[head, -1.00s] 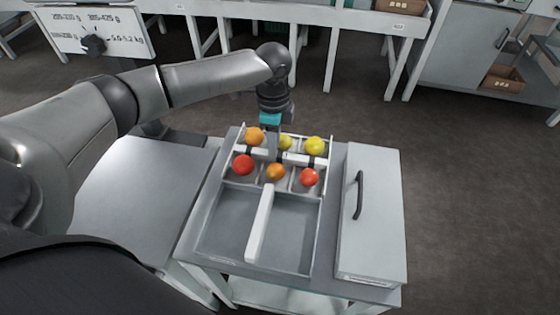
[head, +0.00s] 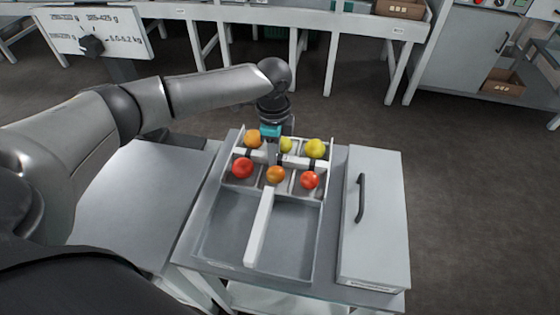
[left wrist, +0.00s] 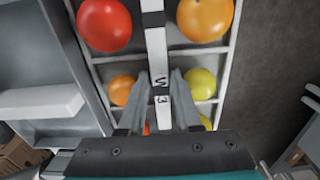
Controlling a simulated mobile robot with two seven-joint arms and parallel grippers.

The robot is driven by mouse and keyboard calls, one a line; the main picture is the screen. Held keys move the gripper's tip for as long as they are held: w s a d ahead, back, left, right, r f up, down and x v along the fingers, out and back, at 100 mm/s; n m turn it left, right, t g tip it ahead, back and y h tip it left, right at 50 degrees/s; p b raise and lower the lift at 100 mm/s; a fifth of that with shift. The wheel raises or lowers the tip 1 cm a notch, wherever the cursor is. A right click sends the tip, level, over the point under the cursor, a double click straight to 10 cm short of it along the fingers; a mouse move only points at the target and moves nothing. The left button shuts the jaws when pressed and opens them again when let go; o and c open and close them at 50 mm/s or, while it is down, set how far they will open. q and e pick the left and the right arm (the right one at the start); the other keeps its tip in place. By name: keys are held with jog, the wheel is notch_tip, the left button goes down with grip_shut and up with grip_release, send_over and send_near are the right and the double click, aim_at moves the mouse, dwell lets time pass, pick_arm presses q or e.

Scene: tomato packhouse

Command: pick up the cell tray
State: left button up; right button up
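The cell tray (head: 324,178) sits at the far end of the grey bench, with several red, orange and yellow tomatoes in its two rows of cells. A white middle bar (left wrist: 155,45) with black marks runs between the rows. My left gripper (head: 270,157) points down over the tray's middle. In the left wrist view its two fingers (left wrist: 160,75) stand apart, one on each side of the bar. Narrow gaps seem to show beside the bar, and its lower contact is hidden. My right gripper is not in view.
A grey bin (head: 226,222) with a white divider (head: 260,228) lies in front of the tray. A grey box with a dark handle (head: 374,225) stands close on the right. A weighing display (head: 95,35) stands at the back left.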

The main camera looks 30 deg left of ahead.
pick_arm(q)
jog(key=shift+f+p, duration=0.2)
jog(key=shift+p, duration=0.15)
dwell(0.4)
grip_shut()
dwell(0.4)
